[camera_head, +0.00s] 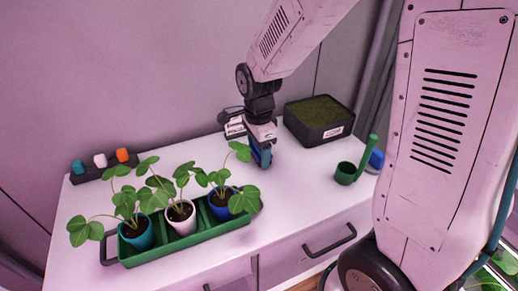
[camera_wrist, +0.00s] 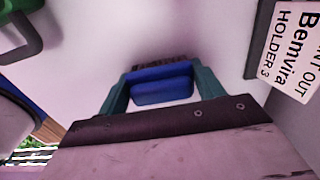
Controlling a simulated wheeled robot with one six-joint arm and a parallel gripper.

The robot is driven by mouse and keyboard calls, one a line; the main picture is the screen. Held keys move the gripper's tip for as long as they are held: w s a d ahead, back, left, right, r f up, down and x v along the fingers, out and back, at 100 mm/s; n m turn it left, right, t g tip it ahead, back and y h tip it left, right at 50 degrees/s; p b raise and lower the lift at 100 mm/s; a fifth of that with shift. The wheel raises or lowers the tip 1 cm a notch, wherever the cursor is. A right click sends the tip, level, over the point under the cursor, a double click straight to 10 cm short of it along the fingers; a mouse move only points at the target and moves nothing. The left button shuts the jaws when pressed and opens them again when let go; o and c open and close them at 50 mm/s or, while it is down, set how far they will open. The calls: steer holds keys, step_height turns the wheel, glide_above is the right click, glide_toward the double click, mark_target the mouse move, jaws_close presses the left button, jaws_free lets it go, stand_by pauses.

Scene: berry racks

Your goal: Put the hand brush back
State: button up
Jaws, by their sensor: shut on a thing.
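My gripper (camera_head: 262,158) points down over the white bench top, right of the green plant tray. It is shut on the hand brush (camera_head: 257,154), whose blue body shows between the fingers. In the wrist view the teal fingertips of my gripper (camera_wrist: 160,92) clasp the sides of the blue hand brush (camera_wrist: 160,84). Dark bristles show along its far edge. I cannot tell whether the brush touches the bench. A dark holder with a white label (camera_head: 234,128) stands just behind and left of my gripper, partly hidden by it.
The green tray (camera_head: 187,243) holds three potted seedlings. A rack (camera_head: 92,174) with orange, white and blue items sits back left. A labelled dark soil box (camera_head: 318,135) stands back right. Bench space lies between.

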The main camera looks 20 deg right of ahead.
steer(key=shift+f, duration=0.2)
steer(key=o, duration=0.9)
steer(key=shift+o, duration=0.2)
step_height(320, 180, up, 12)
steer(key=r, duration=0.1)
steer(key=s+d+r+n, duration=0.1)
steer(key=s+r+n, duration=0.1)
steer(key=s+n, duration=0.7)
steer(key=s+d+r+n+t, duration=0.1)
steer(key=s+d+r+n, duration=0.1)
steer(key=s+n, duration=0.7)
steer(key=s, duration=0.4)
steer(key=shift+d, duration=0.3)
